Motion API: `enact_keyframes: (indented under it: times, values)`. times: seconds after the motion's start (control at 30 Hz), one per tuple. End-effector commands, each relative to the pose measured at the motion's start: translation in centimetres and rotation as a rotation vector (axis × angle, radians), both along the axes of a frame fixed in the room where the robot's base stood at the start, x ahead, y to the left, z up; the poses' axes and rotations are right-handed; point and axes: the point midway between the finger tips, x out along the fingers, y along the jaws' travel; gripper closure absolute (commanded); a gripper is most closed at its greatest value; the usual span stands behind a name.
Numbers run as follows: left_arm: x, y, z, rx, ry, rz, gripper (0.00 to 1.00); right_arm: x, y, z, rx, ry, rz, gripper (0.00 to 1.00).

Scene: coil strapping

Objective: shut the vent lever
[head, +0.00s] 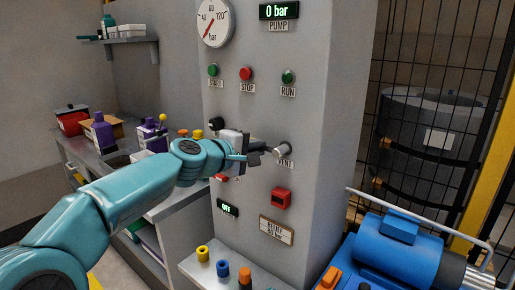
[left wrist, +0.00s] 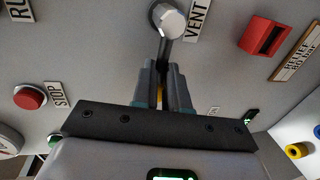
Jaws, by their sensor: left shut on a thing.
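The vent lever (head: 283,149) is a grey metal knob with a dark arm, on the front of the grey panel beside the VENT label (head: 285,162). In the left wrist view the lever (left wrist: 167,20) shows its round hub at the top, with its dark arm running down between my fingers. In the head view the arm points left from the hub, mostly hidden by my gripper. My left gripper (head: 258,152) is shut on the lever's arm; its fingers (left wrist: 162,88) are on both sides of it. My right gripper is in neither view.
Above are a gauge (head: 215,22), a display reading 0 bar (head: 279,11) and START, STOP and RUN buttons (head: 246,73). A red part (head: 281,198) sits below the lever. A blue machine (head: 398,250) stands at lower right, a mesh fence (head: 440,100) behind.

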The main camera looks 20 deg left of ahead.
Motion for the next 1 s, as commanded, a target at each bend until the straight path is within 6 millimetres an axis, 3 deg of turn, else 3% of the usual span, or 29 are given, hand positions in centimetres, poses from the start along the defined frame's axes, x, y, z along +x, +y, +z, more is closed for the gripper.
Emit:
enact_keyframes:
  times: [0.03, 0.53, 0.57, 0.63, 1.0]
  values:
    - [0.03, 0.72, 0.44, -0.009, -0.010, 0.019, 1.00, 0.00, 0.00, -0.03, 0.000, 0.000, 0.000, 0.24]
    - [0.05, 0.52, 0.33, -0.023, -0.003, 0.019, 1.00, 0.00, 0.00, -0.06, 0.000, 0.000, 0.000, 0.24]
    - [0.05, 0.52, 0.32, -0.023, -0.003, 0.019, 0.77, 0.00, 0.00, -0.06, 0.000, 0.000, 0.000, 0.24]
    - [0.05, 0.48, 0.28, -0.022, -0.003, 0.018, 0.56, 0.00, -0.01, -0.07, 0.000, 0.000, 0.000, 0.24]
    - [-0.52, 0.30, 0.11, -0.020, 0.001, 0.009, 0.56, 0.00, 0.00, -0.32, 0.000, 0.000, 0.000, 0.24]
